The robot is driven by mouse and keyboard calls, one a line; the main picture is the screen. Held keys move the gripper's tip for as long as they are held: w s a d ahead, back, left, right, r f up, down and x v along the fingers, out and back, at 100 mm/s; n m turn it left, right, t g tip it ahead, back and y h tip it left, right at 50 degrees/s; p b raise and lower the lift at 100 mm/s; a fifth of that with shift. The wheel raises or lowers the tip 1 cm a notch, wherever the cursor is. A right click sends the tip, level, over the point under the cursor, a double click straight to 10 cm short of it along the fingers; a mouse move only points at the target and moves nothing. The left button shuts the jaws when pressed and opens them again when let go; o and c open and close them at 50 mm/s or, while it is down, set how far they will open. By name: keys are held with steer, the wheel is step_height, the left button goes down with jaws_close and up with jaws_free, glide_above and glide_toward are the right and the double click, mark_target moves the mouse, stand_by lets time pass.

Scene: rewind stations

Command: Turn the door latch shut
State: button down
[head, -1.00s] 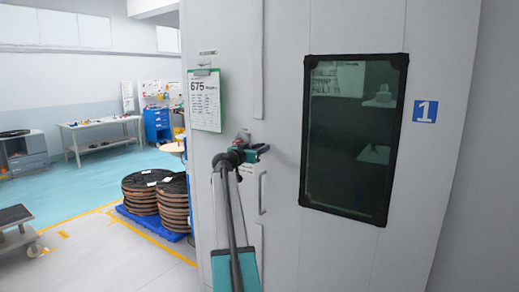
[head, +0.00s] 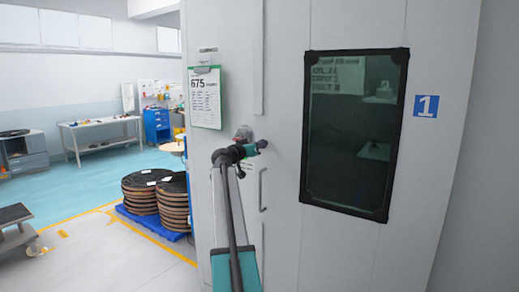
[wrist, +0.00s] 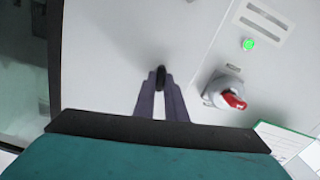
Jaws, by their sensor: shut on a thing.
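The door latch is a small black handle (wrist: 160,76) on the pale panel in the wrist view, standing between the tips of my two grey fingers. My gripper (wrist: 161,92) is shut on it. In the head view my gripper (head: 259,145) is against the white door front, left of the window, and a dark end shows at its tip. The latch's base and the far side of its handle are hidden by my fingers. The head view is too small to tell the latch's exact angle.
A red rotary switch (wrist: 234,101) is close to the right of my fingers, with a green lamp (wrist: 248,44) above it. A door pull (head: 262,190) is below my gripper. A dark window (head: 350,135) is to the right. A clipboard (head: 205,98) hangs above left.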

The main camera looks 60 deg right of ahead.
steer(key=shift+w+d+r+n+b, duration=0.1)
steer(key=shift+n+b, duration=0.1)
steer(key=shift+n, duration=3.75)
steer(key=shift+w+r+n+b, duration=0.1)
steer(key=shift+n+b, duration=0.1)
steer(key=shift+n, duration=3.75)
steer(key=shift+f, duration=0.1)
steer(key=c, duration=1.8)
jaws_free()
steer(key=shift+f, duration=0.1)
steer(key=shift+f, duration=0.15)
